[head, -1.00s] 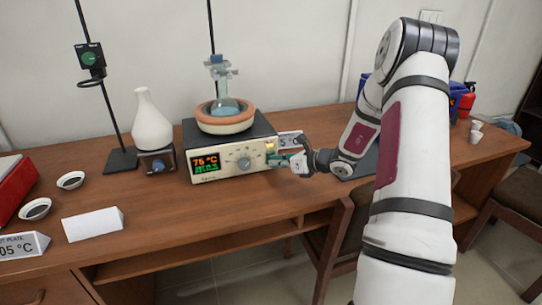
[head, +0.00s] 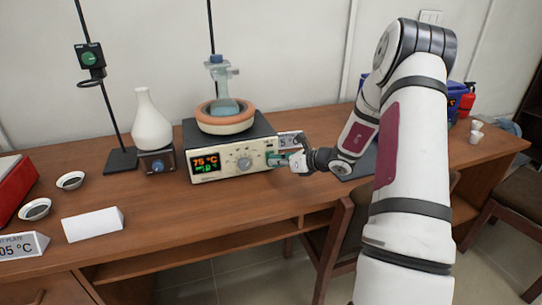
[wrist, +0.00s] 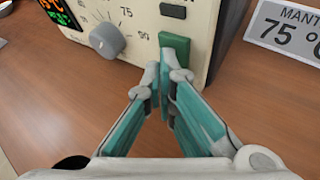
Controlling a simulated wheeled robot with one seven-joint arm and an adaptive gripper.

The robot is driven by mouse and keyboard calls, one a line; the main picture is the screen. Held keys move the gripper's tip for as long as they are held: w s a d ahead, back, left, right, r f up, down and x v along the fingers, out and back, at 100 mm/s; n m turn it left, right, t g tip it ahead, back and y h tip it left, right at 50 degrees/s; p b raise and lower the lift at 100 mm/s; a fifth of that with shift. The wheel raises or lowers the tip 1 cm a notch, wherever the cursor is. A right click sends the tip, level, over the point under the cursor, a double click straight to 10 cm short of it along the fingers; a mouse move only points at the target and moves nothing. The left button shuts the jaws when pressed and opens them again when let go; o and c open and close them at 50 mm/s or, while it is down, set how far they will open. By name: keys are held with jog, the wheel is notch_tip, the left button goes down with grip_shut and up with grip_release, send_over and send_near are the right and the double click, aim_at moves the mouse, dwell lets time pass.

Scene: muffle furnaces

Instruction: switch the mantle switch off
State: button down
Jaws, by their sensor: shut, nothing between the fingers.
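The heating mantle (head: 228,155) is a cream-fronted box with an orange ring on top that holds a round flask (head: 226,108) of blue liquid. Its display and grey dial (wrist: 107,40) are on the front. The mantle switch (wrist: 176,52) is a green rocker at the right of the front panel, below a small lamp (wrist: 173,11) that looks dark. My gripper (wrist: 166,66) is shut and empty, its fingertips at the lower part of the switch and partly covering it. I cannot tell whether they touch.
A "75 °C" sign (wrist: 286,31) stands right of the mantle. A white flask (head: 151,125) sits on a small device to the left, beside a stand (head: 122,160). A white block (head: 92,223) lies nearer the front. Bare table lies before the mantle.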

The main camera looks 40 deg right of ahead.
jog(key=shift+s, duration=0.1)
jog(key=shift+s+a+f, duration=0.1)
jog(key=shift+s+a, duration=0.1)
jog(key=shift+s, duration=0.45)
jog(key=shift+s+a+f, duration=0.1)
jog(key=shift+s+a, duration=0.15)
jog(key=shift+s, duration=0.55)
jog(key=shift+s+a+f, duration=0.1)
jog(key=shift+s+a, duration=0.1)
jog(key=shift+s, duration=0.55)
jog(key=shift+s+a+f, duration=0.1)
jog(key=shift+s+a, duration=0.15)
jog(key=shift+s, duration=0.55)
